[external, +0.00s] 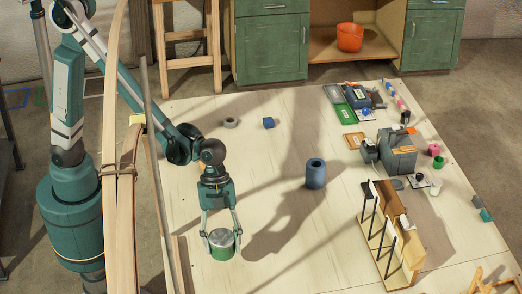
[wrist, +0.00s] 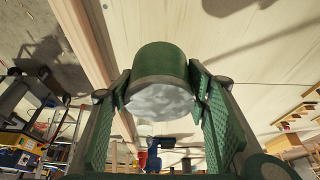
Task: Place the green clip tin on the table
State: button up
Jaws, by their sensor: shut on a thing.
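The green clip tin (external: 222,250) is held in my gripper (external: 222,238) over the near left part of the pale wooden table (external: 330,225). The tin is a short green cylinder with a pale grey, silvery end facing up. In the wrist view the tin (wrist: 160,62) sits between the two green-padded fingers of my gripper (wrist: 160,85), which is shut on its sides. The shadow of my arm and gripper falls on the table to the right of the tin. I cannot tell exactly how far its underside is from the tabletop.
A blue cylinder (external: 315,173) stands mid-table. A grey machine (external: 397,152) and wooden rack (external: 395,240) stand at right. Tall bent laths (external: 123,200) rise left of my gripper. Table around the tin is clear.

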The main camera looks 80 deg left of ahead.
dwell(0.5)
jog(key=shift+f, duration=2.95)
jog(key=shift+b, duration=0.3)
jog(key=shift+f, duration=2.05)
jog(key=shift+f+b, duration=0.2)
jog(key=shift+b, duration=0.2)
jog(key=o, duration=1)
jog(key=shift+r+p, duration=0.3)
jog(key=v, duration=1.2)
jog(key=shift+p, duration=0.45)
